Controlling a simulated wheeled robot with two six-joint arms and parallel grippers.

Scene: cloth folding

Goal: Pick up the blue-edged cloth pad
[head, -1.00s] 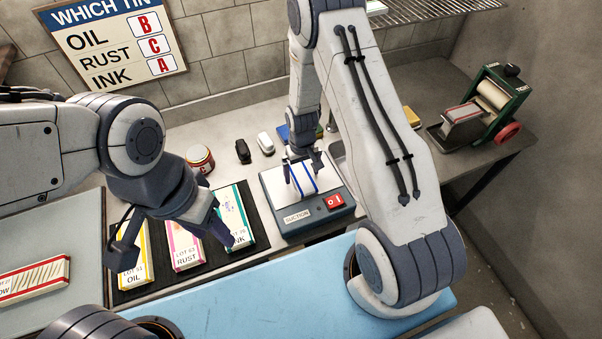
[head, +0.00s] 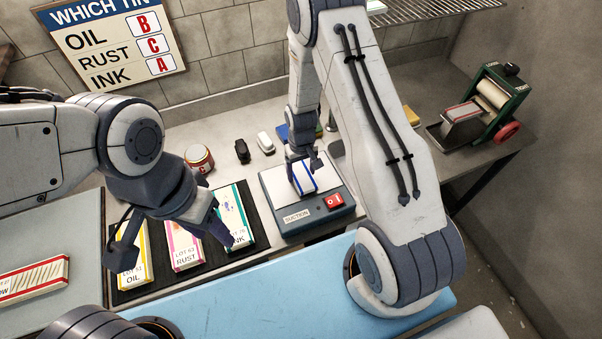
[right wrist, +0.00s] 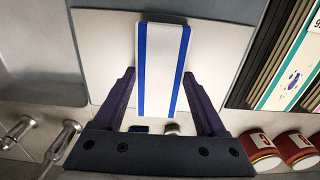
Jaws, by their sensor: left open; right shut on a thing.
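The blue-edged cloth pad (head: 304,180) is a white strip with two blue borders. It shows at the suction box (head: 333,218), over its pale top plate. My right gripper (head: 304,162) is shut on the pad from above. In the right wrist view the pad (right wrist: 164,52) stands between the two dark fingers (right wrist: 160,82), with the pale plate (right wrist: 108,50) behind it. I cannot tell whether the pad is clear of the plate. My left gripper (head: 180,247) is open and empty above the lot cards on the dark tray.
The dark tray (head: 188,277) holds yellow, pink and green-edged cards. A green roller press (head: 492,100) stands at the right. The blue front surface (head: 270,295) is clear.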

